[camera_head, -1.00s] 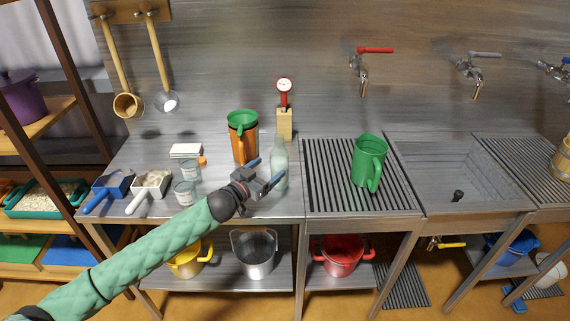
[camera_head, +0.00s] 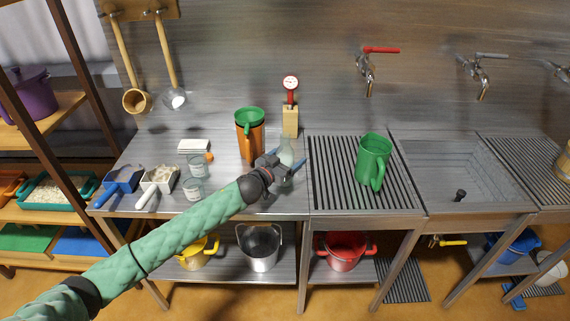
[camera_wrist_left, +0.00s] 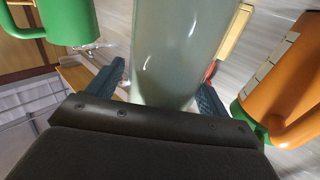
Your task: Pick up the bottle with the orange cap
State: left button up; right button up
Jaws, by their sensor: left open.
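A pale green, see-through bottle (camera_head: 286,150) stands on the steel worktop beside the orange jug; no orange cap can be made out on it. My left gripper (camera_head: 285,166) is open at the bottle, with one blue finger to each side of it. In the left wrist view the bottle (camera_wrist_left: 175,45) fills the middle between the open fingers (camera_wrist_left: 162,85). Whether either finger touches it, I cannot tell. Its ends are out of that view. A small orange round thing (camera_head: 210,157) lies near a white box. My right gripper is not in view.
An orange jug with a green top (camera_head: 250,140) stands close left of the bottle. A gauge on a wooden block (camera_head: 290,121) is behind it. A green pitcher (camera_head: 373,158) stands on the drainboard to the right. Glass jars (camera_head: 193,190) and scoops (camera_head: 157,182) are left.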

aim_at(289, 149)
pick_arm(q)
jog(key=shift+c, duration=0.2)
jog(key=c, duration=1.3)
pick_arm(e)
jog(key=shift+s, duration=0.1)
pick_arm(q)
jog(key=shift+r, duration=0.3)
jog(key=shift+r, duration=0.15)
jog(key=shift+r+b, duration=0.4)
jog(key=shift+r, duration=0.8)
jog(key=shift+s+d+r+b, duration=0.5)
jog(key=shift+d+r+b, duration=0.15)
jog(key=shift+r, duration=0.2)
jog(key=shift+s+d+r+b, duration=0.7)
jog(key=shift+s+d+r, duration=0.85)
jog(key=shift+s+d, duration=0.25)
jog(key=shift+s+d+r+b, duration=0.7)
jog(key=shift+s+d+r, duration=0.9)
jog(key=shift+d, duration=0.25)
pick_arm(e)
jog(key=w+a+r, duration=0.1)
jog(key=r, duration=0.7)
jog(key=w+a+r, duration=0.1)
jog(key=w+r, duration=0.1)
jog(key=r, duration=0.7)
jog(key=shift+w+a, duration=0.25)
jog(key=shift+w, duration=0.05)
